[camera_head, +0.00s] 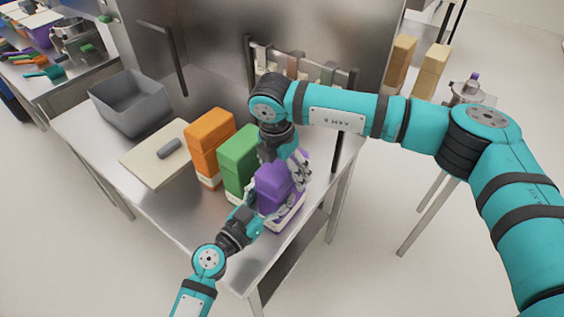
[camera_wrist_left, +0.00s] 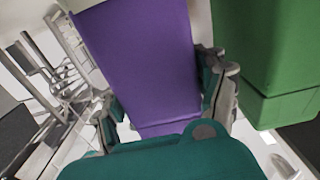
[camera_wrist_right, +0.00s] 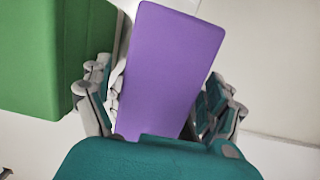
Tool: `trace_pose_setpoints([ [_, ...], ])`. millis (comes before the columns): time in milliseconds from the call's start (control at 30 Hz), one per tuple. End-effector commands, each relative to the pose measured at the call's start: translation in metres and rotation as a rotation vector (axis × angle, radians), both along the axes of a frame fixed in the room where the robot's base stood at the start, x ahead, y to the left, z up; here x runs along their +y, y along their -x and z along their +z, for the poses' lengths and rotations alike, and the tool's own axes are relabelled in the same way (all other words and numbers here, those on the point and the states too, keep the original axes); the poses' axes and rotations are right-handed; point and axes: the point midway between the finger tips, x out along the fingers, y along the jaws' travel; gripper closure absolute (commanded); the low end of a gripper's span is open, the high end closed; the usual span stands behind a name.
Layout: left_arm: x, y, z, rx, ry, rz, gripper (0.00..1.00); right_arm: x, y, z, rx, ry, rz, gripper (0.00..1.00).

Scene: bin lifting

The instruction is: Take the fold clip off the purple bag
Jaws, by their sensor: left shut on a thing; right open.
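The purple bag (camera_head: 272,185) stands at the front right of the metal table, next to the green bag. My left gripper (camera_head: 254,207) is shut on the lower part of the purple bag, which fills the space between its fingers in the left wrist view (camera_wrist_left: 150,65). My right gripper (camera_head: 291,166) is at the top of the purple bag, with its fingers open on both sides of it. The bag's purple face also shows between those fingers in the right wrist view (camera_wrist_right: 170,65). I cannot make out the fold clip in any view; the grippers may hide it.
The green bag (camera_head: 237,160) stands close on the left, with the orange bag (camera_head: 209,140) beyond it. A rack stands behind the bags.

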Motion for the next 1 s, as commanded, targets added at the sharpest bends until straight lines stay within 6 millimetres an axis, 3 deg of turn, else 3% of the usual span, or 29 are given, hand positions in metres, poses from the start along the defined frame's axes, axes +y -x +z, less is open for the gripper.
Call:
trace_pose_setpoints([
  [167, 0.0003, -0.0002, 0.0, 0.001, 0.001, 0.001, 0.88, 0.0001, 0.0, 0.0001, 0.0, 0.0, 0.0, 0.1],
  [667, 0.0003, -0.0002, 0.0001, 0.001, 0.001, 0.001, 0.88, 0.0002, 0.0001, 0.0005, 0.0, 0.0, 0.001, 0.75],
  [1000, 0.0003, -0.0004, 0.0002, 0.0, 0.0, 0.001, 0.88, 0.0002, 0.0001, 0.0007, 0.0, 0.0, 0.0, 0.75],
])
